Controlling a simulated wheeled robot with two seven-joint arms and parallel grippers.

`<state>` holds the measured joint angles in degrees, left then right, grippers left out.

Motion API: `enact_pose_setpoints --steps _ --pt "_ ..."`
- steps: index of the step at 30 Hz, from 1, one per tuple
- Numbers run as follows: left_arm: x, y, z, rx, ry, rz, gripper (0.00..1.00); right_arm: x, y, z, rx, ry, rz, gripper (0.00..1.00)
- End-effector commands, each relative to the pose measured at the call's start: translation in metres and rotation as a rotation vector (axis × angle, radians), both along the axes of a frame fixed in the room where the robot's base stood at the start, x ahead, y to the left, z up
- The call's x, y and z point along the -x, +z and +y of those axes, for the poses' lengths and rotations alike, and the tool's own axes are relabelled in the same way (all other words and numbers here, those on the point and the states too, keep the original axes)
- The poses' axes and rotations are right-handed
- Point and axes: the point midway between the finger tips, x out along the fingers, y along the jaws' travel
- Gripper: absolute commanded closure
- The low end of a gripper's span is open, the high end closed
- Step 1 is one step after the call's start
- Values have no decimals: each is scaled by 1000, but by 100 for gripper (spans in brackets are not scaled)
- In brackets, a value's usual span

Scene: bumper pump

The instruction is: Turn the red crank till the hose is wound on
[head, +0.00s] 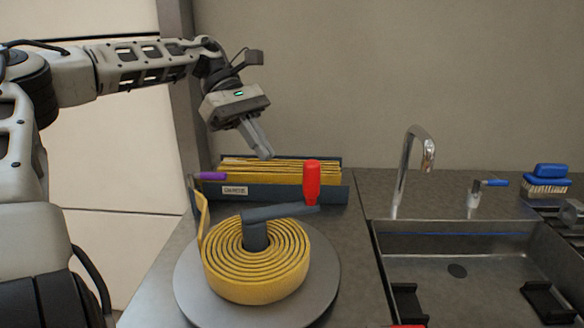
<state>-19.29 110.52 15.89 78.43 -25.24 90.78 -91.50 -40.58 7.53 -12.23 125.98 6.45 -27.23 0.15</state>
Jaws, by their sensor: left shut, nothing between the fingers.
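The red crank handle (312,183) stands upright at the right end of a dark grey crank arm (282,212). The arm sits on a hub in the middle of the coiled yellow hose (258,288). The coil lies on a round grey turntable (325,282). A loose hose end (202,222) rises at the coil's left side. My left gripper (265,152) is shut and empty, pointing down, above and left of the red handle and apart from it. My right gripper does not show.
A dark file box (270,190) with yellow folders stands behind the coil, with a purple item (211,176) at its left. A steel sink (470,265) with a tall faucet (410,165) is at right. A blue brush (547,180) lies behind it.

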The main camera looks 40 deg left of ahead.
Motion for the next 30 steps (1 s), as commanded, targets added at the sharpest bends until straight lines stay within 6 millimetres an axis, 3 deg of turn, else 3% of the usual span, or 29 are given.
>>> enact_pose_setpoints --steps 5,12,30 --pt "-1 -26 -27 2 -3 3 100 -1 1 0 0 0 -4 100" --pt "-4 -23 -57 0 1 2 100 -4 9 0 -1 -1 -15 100" --pt "-2 -24 -62 2 -2 1 100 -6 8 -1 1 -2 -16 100"
